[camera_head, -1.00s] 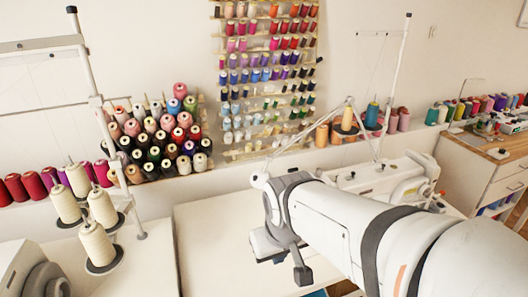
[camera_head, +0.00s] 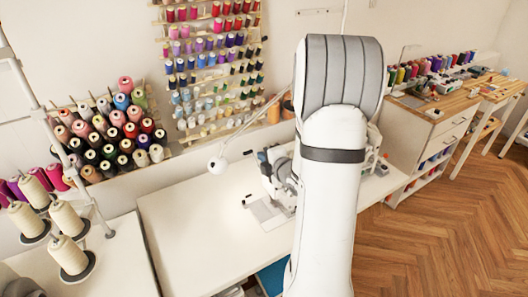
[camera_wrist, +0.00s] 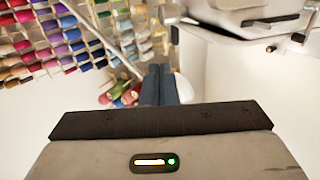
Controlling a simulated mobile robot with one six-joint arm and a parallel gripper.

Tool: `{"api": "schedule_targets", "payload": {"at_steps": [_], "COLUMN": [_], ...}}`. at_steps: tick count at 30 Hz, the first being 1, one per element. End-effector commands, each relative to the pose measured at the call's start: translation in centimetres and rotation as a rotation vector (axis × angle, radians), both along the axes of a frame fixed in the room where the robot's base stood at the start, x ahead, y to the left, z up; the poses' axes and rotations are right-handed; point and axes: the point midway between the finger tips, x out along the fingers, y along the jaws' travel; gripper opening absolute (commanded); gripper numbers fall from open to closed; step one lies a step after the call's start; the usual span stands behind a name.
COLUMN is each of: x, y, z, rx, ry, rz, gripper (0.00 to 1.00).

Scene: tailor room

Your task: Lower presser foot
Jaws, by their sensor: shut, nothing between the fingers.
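The white sewing machine (camera_head: 376,164) stands on the white table, mostly hidden behind my raised arm in the head view. Its bed plate (camera_head: 268,210) shows left of the arm. In the wrist view, part of the machine's white body (camera_wrist: 245,22) fills the upper right, with dark fittings. The presser foot and its lever cannot be made out for certain. My gripper (camera_wrist: 161,72) is shut and empty in the wrist view, its dark fingers together and pointing up the picture, left of and apart from the machine body in that picture. In the head view my arm hides most of it.
The white table (camera_head: 195,215) is clear left of the machine. A lamp with a round white head (camera_head: 217,165) hangs over it. Thread cones (camera_head: 110,135) and a wall spool rack (camera_head: 210,60) stand behind. Wooden floor (camera_head: 425,230) is open at right.

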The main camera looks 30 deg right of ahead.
Motion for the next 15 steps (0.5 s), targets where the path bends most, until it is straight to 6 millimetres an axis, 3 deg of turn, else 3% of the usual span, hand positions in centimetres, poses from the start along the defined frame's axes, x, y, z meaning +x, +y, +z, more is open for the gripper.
{"api": "schedule_targets", "payload": {"at_steps": [5,15], "x": [1.0,5.6], "y": [0.0,0.2], "z": [-0.3,-1.7], "rx": [-0.008,-0.008], "ry": [-0.01,-0.009], "rz": [0.011,0.01], "gripper": [0.0,0.0]}}
